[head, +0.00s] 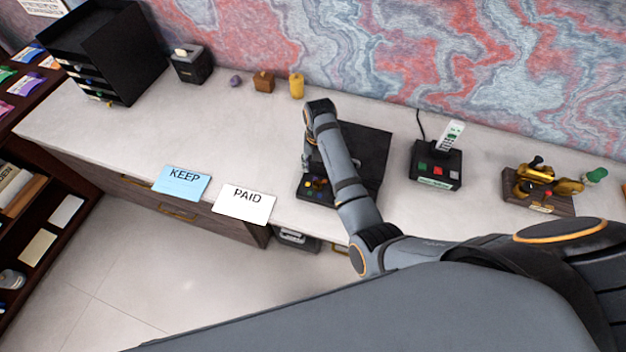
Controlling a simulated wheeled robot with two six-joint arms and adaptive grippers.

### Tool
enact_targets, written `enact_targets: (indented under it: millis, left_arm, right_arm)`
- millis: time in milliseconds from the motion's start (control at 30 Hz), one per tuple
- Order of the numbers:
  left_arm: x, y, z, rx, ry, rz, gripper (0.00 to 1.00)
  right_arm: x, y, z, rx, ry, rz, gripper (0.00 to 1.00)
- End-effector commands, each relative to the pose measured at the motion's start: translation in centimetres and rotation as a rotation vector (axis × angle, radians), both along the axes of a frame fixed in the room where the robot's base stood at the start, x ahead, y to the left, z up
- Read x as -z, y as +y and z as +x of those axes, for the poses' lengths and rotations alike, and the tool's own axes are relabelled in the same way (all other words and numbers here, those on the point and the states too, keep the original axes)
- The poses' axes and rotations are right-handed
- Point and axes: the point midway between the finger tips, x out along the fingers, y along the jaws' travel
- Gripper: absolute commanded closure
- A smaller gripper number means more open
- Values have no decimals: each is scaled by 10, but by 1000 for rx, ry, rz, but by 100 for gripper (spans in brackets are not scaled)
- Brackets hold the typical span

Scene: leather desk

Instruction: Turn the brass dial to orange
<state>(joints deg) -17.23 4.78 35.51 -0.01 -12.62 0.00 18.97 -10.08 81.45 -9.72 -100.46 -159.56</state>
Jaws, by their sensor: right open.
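A dark panel with several small coloured marks (318,199) lies on the desk near its front edge, left of my right forearm. The brass dial on it is too small and too covered by my arm to make out, so I cannot tell which colour it points to. My right gripper (307,164) hangs down at the panel's back left side, open, with its fingertips small and partly hidden by the wrist. I cannot tell whether it touches anything. My left gripper is not in view.
A dark board (372,150) lies behind my right arm. A black button box (435,168) and a brass device on a wooden base (540,205) stand to the right. KEEP (182,182) and PAID (243,204) cards lie left. The desk's left middle is clear.

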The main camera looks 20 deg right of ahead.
Motion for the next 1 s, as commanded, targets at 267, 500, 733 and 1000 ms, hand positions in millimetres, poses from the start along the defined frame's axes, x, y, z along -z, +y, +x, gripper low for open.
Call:
enact_targets:
  millis: [267, 500, 733, 1000]
  left_arm:
    - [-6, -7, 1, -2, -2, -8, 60]
    - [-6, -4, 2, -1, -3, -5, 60]
    - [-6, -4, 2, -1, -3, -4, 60]
    - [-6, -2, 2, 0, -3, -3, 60]
  right_arm:
    - [59, 0, -1, 2, 5, 0, 46]
    - [88, 0, -1, 2, 1, 0, 46]
    - [91, 0, -1, 2, 1, 0, 46]
    - [91, 0, -1, 2, 1, 0, 74]
